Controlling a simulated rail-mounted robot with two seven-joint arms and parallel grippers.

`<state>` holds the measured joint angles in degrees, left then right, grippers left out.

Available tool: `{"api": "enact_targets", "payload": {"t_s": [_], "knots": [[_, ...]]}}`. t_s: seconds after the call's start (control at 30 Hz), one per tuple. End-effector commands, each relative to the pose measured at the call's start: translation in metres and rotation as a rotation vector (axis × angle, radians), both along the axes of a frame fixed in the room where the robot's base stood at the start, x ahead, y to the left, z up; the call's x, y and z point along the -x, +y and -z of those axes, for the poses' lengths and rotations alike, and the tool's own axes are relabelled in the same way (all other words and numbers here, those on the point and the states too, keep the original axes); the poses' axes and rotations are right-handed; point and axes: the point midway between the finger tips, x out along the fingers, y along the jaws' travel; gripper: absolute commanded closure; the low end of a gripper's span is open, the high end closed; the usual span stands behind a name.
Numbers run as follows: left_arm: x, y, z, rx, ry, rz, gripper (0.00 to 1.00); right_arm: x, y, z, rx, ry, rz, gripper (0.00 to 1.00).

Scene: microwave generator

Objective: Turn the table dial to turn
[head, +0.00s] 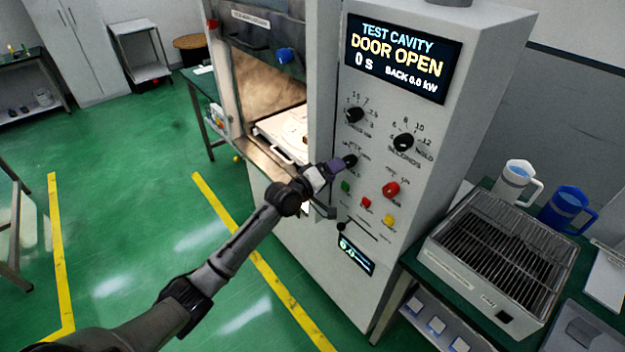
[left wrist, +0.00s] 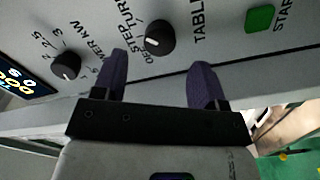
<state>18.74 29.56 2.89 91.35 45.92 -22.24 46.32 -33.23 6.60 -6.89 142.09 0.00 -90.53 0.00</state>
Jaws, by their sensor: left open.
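The table dial (head: 350,161) is a black knob on the lower left of the control panel. It shows closer in the left wrist view (left wrist: 160,37), with the label TABLE and marks including STEP and TURN beside it. A short white line shows on its face; I cannot tell surely which mark it points to. My left gripper (head: 326,172) is open, its purple fingers at the panel. In the left wrist view the dial lies between the fingertips (left wrist: 162,70), slightly beyond them; contact cannot be told. My right gripper is not in view.
Other dials, including the power dial (head: 354,115) and seconds dial (head: 404,142), sit above. Green (head: 346,187), red and yellow buttons are below. The display (head: 402,57) reads DOOR OPEN. The open cavity holds a white tray (head: 266,130). A grated box (head: 500,265) stands at right.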

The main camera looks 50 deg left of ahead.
Motion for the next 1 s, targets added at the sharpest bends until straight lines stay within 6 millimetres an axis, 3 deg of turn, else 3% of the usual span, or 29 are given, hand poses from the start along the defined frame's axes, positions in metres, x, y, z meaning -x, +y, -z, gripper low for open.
{"api": "enact_targets", "payload": {"t_s": [0.2, 0.4, 0.63, 1.0], "knots": [[0.041, 0.003, 0.001, -0.001, 0.002, 0.000, 0.34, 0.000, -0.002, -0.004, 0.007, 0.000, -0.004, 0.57], [0.065, 0.005, 0.000, -0.001, 0.000, 0.000, 0.34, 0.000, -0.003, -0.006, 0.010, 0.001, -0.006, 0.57], [0.078, 0.006, 0.000, 0.000, 0.000, -0.001, 0.34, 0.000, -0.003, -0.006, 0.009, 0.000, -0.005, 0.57], [0.079, 0.006, 0.000, -0.001, -0.001, -0.001, 0.34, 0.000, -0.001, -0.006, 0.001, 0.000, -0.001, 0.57]]}}
